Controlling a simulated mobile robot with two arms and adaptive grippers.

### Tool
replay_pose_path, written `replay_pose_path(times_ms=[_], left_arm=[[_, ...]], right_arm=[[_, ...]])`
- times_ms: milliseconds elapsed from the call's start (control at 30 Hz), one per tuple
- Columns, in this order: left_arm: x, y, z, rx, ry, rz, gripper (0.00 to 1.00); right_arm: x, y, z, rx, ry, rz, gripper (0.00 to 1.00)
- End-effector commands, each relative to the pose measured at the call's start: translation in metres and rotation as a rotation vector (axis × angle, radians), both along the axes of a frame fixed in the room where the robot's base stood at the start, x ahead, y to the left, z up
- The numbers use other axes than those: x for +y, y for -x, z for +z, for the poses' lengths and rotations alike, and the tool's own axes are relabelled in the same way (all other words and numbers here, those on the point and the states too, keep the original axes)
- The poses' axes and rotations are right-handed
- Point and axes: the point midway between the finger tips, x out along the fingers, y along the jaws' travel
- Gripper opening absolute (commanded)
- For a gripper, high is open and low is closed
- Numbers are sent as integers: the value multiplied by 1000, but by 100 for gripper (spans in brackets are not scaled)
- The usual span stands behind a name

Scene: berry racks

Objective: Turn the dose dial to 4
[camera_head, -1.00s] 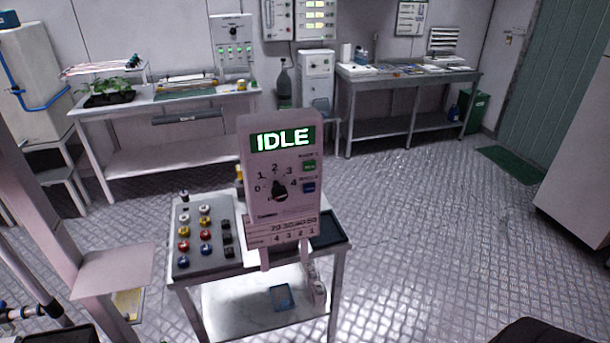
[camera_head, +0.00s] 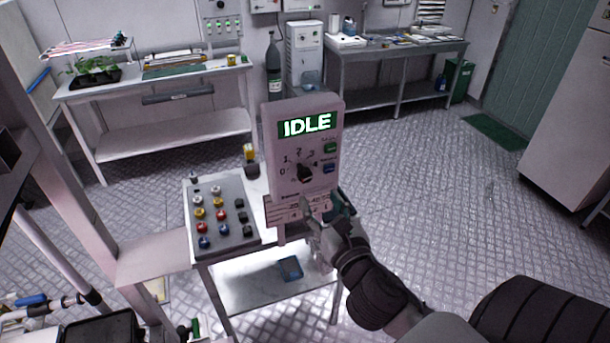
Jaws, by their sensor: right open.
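The dose dial (camera_head: 305,174) is a black knob on the front of a pale upright panel (camera_head: 282,184), with marks 0 to 4 around it. The knob is too small to tell which mark it points at. A green display (camera_head: 306,124) above it reads IDLE. My right gripper (camera_head: 326,210) is open, in front of the panel's lower part, below the dial. It does not hold the knob, and it partly hides the number label (camera_head: 283,216) under the panel. My left gripper is not in view.
The panel stands on a small cart (camera_head: 198,258) with a grey board (camera_head: 222,240) of coloured buttons left of it. A blue item (camera_head: 290,267) lies on the cart's lower shelf. Benches (camera_head: 155,86) line the back wall. The floor to the right is open.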

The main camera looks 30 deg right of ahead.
Motion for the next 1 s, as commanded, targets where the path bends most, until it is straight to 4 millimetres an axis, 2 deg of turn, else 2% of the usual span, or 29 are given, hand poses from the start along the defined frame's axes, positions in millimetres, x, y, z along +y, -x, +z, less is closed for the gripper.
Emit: replay_pose_path(times_ms=[33, 100, 400, 600, 867, 1000], left_arm=[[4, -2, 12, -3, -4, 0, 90], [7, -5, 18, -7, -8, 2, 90], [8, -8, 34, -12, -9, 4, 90], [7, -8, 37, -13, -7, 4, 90], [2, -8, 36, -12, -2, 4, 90], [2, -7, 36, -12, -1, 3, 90]], right_arm=[[-3, -12, 9, -4, 0, -1, 56], [-7, -27, 8, -3, 0, -2, 56], [-18, -77, 5, -2, -3, -1, 56], [-21, -89, 3, -1, -4, 0, 56], [-21, -89, 2, 0, -4, 1, 56], [-21, -89, 2, -1, -4, 1, 35]])
